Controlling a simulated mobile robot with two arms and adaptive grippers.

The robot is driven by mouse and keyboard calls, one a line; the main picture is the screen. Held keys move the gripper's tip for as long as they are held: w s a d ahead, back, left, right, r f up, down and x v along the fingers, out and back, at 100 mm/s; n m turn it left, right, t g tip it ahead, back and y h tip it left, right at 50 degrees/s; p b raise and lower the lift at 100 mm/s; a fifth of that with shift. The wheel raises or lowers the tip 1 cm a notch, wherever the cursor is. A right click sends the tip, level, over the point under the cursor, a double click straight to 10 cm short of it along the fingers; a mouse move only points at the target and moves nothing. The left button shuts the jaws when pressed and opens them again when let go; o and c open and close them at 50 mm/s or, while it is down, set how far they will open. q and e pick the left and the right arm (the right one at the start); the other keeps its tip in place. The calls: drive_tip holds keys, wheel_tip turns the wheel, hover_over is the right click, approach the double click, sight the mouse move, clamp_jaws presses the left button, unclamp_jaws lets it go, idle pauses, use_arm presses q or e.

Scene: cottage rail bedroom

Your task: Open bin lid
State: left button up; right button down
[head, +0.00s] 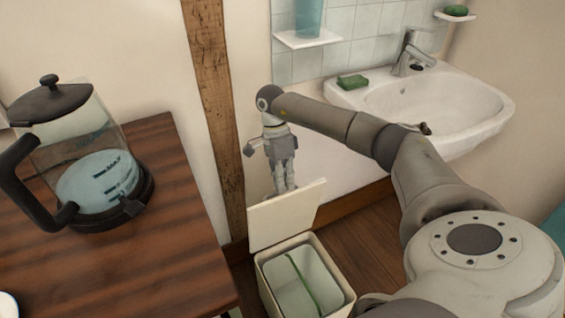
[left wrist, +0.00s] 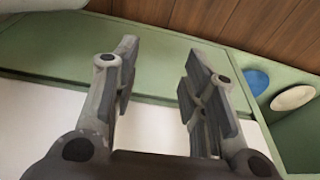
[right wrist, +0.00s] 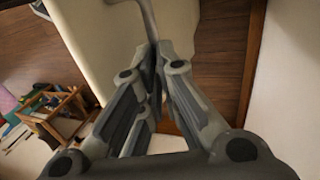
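The bin (head: 345,292) is a cream box on the floor below the sink, with a pale liner and a green strip inside. Its cream lid (head: 285,217) stands raised at the back, and the bin's mouth is uncovered. My right gripper (head: 284,189) points down at the lid's upper edge, and its fingertips are partly hidden behind the lid. I cannot tell whether they touch it. My left gripper (left wrist: 163,65) is open and empty, away from the bin.
A wooden table (head: 180,258) with a glass kettle (head: 95,165) stands left of the bin. A white sink (head: 440,115) with green soap (head: 352,82) is on the wall behind my right arm. A wooden post (head: 215,90) rises behind the bin. Green shelving (left wrist: 60,63) is near my left gripper.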

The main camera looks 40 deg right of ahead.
drive_tip(key=shift+x, duration=1)
drive_tip(key=c, duration=1.7)
unclamp_jaws()
drive_tip(key=shift+w+a+f, duration=0.15)
drive_tip(key=shift+w, duration=0.05)
drive_tip(key=shift+o, duration=0.7)
drive_tip(key=shift+w+f, duration=0.1)
drive_tip(key=shift+w, duration=0.2)
drive_tip(key=v, duration=1.2)
drive_tip(key=shift+d, duration=0.2)
drive_tip(key=shift+w, duration=0.15)
